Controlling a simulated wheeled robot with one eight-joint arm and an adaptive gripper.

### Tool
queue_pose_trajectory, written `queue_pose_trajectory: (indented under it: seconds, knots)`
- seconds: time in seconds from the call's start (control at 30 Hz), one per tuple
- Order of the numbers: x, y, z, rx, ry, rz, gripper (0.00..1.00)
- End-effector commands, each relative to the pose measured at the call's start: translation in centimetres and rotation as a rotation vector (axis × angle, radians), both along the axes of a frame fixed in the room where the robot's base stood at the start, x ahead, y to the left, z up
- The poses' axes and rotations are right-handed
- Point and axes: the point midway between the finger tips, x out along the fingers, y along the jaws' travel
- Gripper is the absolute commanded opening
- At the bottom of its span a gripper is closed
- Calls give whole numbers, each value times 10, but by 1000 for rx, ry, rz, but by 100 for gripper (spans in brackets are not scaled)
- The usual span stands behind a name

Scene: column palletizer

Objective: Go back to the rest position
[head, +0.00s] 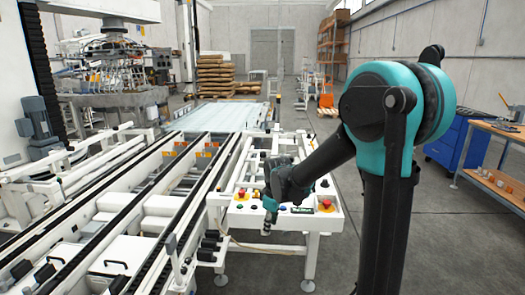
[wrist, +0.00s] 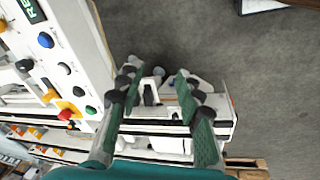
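My gripper (head: 269,212) shows in the head view at the end of my teal and black arm, in front of the white control panel (head: 300,212) as seen from there. In the wrist view my gripper (wrist: 157,76) has its two green-padded fingers spread, with nothing between them. The panel (wrist: 75,70) lies to the left of the fingers in that view. Its buttons include a blue one (wrist: 46,40) and a red one (wrist: 66,114). I cannot tell the exact gap between the fingers and the panel.
A long conveyor (head: 140,215) with dark rails fills the left. Stacked wooden pallets (head: 214,75) stand at the back. A blue cabinet (head: 446,140) and a workbench (head: 508,180) are at the right. Grey floor (wrist: 255,90) is clear right of the fingers in the wrist view.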

Motion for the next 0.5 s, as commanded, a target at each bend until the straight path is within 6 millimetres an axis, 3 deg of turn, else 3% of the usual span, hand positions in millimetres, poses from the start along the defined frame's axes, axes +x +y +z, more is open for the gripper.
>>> queue_pose_trajectory:
  seconds: [0.03,0.2,0.5]
  knots:
    - [-16,-20,1,15,-8,-83,36]
    - [-67,-74,-2,76,-36,-375,36]
    - [-163,-141,-28,192,-88,-857,36]
